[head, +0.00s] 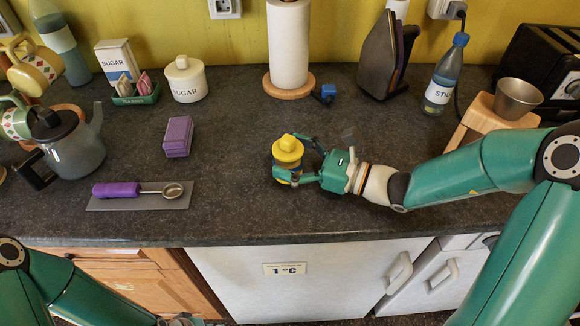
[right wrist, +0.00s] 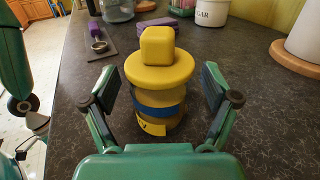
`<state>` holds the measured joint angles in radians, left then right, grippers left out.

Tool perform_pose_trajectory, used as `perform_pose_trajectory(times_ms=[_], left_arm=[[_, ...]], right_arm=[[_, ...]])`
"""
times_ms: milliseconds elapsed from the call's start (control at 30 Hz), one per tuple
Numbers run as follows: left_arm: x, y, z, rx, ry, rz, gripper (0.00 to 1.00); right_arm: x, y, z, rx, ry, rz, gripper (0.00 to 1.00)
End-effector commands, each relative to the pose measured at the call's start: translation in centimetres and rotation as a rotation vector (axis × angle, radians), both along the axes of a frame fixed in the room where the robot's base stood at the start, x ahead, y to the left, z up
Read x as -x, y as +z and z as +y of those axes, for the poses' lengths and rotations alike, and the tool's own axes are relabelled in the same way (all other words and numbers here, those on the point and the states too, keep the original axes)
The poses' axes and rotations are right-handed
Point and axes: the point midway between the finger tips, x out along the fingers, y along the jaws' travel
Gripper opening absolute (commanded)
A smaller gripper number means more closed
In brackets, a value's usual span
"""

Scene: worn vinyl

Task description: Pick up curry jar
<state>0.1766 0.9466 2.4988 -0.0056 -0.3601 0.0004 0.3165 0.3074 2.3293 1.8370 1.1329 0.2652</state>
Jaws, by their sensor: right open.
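The curry jar (head: 287,150) stands upright on the dark counter, with a yellow knobbed lid. In the right wrist view the jar (right wrist: 160,92) has a blue band and a yellow label, only partly readable. My right gripper (head: 285,163) is open, with its fingers on either side of the jar. In the right wrist view the fingers of my right gripper (right wrist: 158,92) show a gap to the jar on each side. My left gripper (head: 181,319) is only partly seen at the bottom edge, low in front of the cabinets; its jaws cannot be made out.
A purple-handled scoop (head: 118,189) lies on a grey mat (head: 150,203), with a purple box (head: 178,137) behind. A paper towel roll (head: 289,45) and sugar pot (head: 186,79) stand at the back. A kettle (head: 75,148) is left. The counter around the jar is clear.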

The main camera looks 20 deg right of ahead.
Motion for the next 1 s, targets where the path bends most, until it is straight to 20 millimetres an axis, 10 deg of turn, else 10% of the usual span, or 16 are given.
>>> perform_pose_trajectory(times_ms=[300, 733, 1000], left_arm=[[0.0, 0.06, 0.0, 0.0, 0.0, 0.0, 0.4], [0.0, 0.07, 0.0, 0.0, 0.0, 0.0, 0.4], [0.0, 0.09, 0.0, 0.0, 0.0, 0.0, 0.4]], right_arm=[[-0.44, -0.05, 0.53, 0.001, 0.0, 0.001, 0.87], [-0.42, -0.04, 0.53, 0.001, 0.001, 0.001, 0.15], [-0.42, 0.1, 0.51, 0.0, 0.001, -0.001, 0.15]])
